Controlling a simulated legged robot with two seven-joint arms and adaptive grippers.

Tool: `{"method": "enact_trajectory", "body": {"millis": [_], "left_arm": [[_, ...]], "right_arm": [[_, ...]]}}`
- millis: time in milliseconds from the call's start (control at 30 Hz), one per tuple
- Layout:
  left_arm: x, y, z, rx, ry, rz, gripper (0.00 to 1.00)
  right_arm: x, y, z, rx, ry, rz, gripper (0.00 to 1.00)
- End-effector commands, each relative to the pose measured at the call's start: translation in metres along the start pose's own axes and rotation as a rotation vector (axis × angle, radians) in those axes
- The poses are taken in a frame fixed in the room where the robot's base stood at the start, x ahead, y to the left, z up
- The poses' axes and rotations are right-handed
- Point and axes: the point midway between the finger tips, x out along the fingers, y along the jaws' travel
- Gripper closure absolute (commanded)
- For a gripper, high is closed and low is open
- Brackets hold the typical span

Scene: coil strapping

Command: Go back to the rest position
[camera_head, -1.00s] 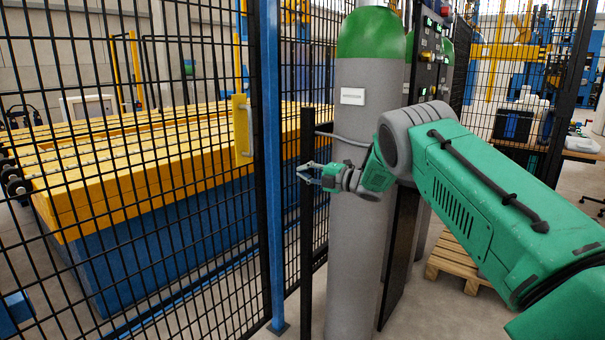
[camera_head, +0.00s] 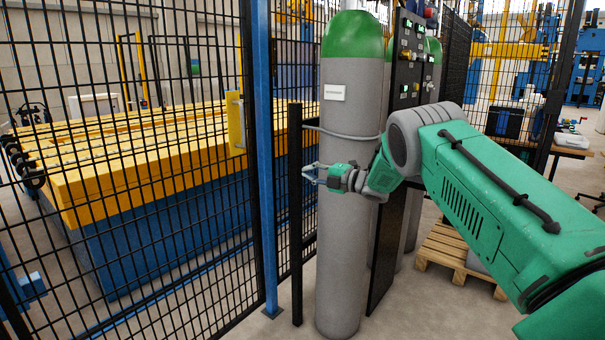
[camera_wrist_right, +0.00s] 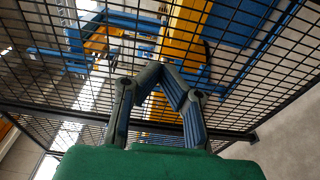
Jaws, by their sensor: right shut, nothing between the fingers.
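My right arm comes in from the right in the head view. Its gripper (camera_head: 308,174) is in front of the grey gas cylinder with the green top (camera_head: 347,230), its fingers reaching to the left of the cylinder near a black post. In the right wrist view the right gripper (camera_wrist_right: 162,66) is shut, with its two fingertips together and nothing between them. Mesh fencing fills the view behind the fingers. My left gripper is in neither view.
A black mesh fence (camera_head: 258,150) with a blue post and a yellow handle plate (camera_head: 235,120) stands on the left. Behind it is a long yellow and blue machine (camera_head: 150,190). A control panel (camera_head: 408,65) is behind the cylinder. A wooden pallet (camera_head: 448,250) lies on the floor.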

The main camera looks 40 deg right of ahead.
Motion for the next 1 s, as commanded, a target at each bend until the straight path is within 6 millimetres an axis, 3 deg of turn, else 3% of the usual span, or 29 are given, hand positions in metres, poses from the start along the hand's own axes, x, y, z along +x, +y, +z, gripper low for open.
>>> {"method": "enact_trajectory", "body": {"millis": [267, 367, 467, 567, 667, 800, 867, 1000], "left_arm": [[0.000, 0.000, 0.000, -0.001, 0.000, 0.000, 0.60], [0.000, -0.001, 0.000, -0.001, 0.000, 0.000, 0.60], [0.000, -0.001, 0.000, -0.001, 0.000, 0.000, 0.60], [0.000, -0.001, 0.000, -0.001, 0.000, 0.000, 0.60], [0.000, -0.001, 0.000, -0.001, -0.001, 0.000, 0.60], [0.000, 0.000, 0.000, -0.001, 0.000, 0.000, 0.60], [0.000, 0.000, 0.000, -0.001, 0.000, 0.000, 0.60], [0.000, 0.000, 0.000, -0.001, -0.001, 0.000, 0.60]], "right_arm": [[0.002, 0.003, -0.004, 0.000, -0.001, -0.001, 1.00], [0.004, -0.013, -0.013, 0.063, -0.016, -0.016, 1.00], [0.007, -0.054, -0.035, 0.227, -0.065, -0.058, 1.00], [0.003, -0.114, -0.072, 0.461, -0.150, -0.131, 1.00], [-0.013, -0.175, -0.116, 0.692, -0.257, -0.223, 1.00], [-0.052, -0.248, -0.185, 0.960, -0.421, -0.365, 1.00], [-0.075, -0.276, -0.215, 1.059, -0.498, -0.430, 1.00], [-0.140, -0.325, -0.285, 1.247, -0.698, -0.584, 1.00]]}}
